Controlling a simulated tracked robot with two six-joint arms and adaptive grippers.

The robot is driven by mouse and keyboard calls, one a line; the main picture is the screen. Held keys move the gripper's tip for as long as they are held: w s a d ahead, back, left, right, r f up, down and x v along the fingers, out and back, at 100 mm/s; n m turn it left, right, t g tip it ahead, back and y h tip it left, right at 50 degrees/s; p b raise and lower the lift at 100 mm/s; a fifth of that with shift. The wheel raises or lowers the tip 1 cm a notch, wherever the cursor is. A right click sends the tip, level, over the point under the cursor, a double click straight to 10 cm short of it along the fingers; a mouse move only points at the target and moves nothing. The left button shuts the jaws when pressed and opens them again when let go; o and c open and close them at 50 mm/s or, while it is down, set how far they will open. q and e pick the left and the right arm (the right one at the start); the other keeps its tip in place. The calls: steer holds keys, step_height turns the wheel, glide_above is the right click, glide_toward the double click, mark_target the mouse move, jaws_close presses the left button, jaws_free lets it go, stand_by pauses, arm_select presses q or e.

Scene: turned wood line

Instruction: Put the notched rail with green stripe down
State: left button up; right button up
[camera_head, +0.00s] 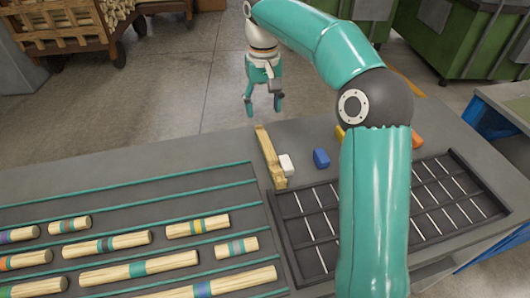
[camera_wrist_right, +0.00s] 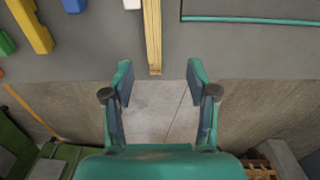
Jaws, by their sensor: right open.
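A pale wooden rail (camera_head: 270,157) lies on the grey table near its far edge, beside a white block. I cannot make out a green stripe or clear notches on it. In the right wrist view the rail (camera_wrist_right: 153,36) ends near the table's edge, ahead of the fingertips and apart from them. My right gripper (camera_head: 264,108) is open and empty, hanging just past the far table edge. Its two fingers also show in the right wrist view (camera_wrist_right: 160,78), with bare floor between them. My left gripper is not in view.
A white block (camera_head: 286,165) and a blue block (camera_head: 321,158) stand near the rail. A dark divided tray (camera_head: 276,212) lies in front, partly hidden by my right arm. Several striped dowels (camera_head: 138,268) lie between teal strips at left. Green bins (camera_head: 460,40) stand beyond.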

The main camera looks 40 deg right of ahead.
steer(key=b, duration=0.1)
glide_above(269, 149)
step_height(269, 149, down, 8)
steer(key=shift+w+a+f, duration=0.1)
steer(key=shift+w+f, duration=0.05)
steer(key=shift+f, duration=0.05)
steer(key=shift+s+f+b, duration=0.2)
steer(key=shift+f+b, duration=0.1)
steer(key=shift+f, duration=2.7)
jaws_close()
